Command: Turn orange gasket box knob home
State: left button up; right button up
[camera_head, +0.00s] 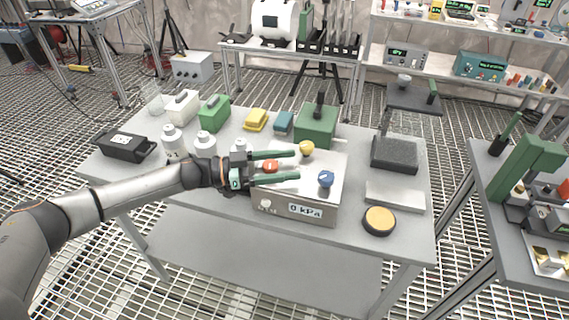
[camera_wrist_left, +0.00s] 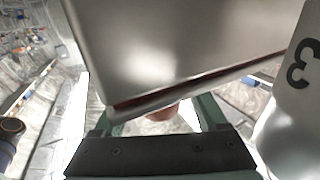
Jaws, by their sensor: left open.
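The gasket box is a grey metal box (camera_head: 333,212) with a "0 kPa" display on its front, standing on the middle table. On its top are an orange knob (camera_head: 270,166), a yellow knob (camera_head: 306,148) and a blue knob (camera_head: 326,178). My left gripper (camera_head: 298,165) is open over the box, one green finger on each side of the orange knob. Contact with the knob cannot be told. In the left wrist view a reddish-orange piece (camera_wrist_left: 165,112), likely the knob, shows between the fingers, partly hidden by a large metal body. My right gripper is out of view.
White bottles (camera_head: 173,141) stand close left of the gripper. A green box (camera_head: 316,126) is behind the gasket box. A dark block (camera_head: 394,153), a grey plate (camera_head: 395,196) and a yellow-topped disc (camera_head: 379,220) lie to the right. A black case (camera_head: 127,146) is at the left.

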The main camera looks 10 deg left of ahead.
pick_arm(q)
jog(key=b+v, duration=0.1)
jog(key=v, duration=1.1)
jog(key=shift+a, duration=0.25)
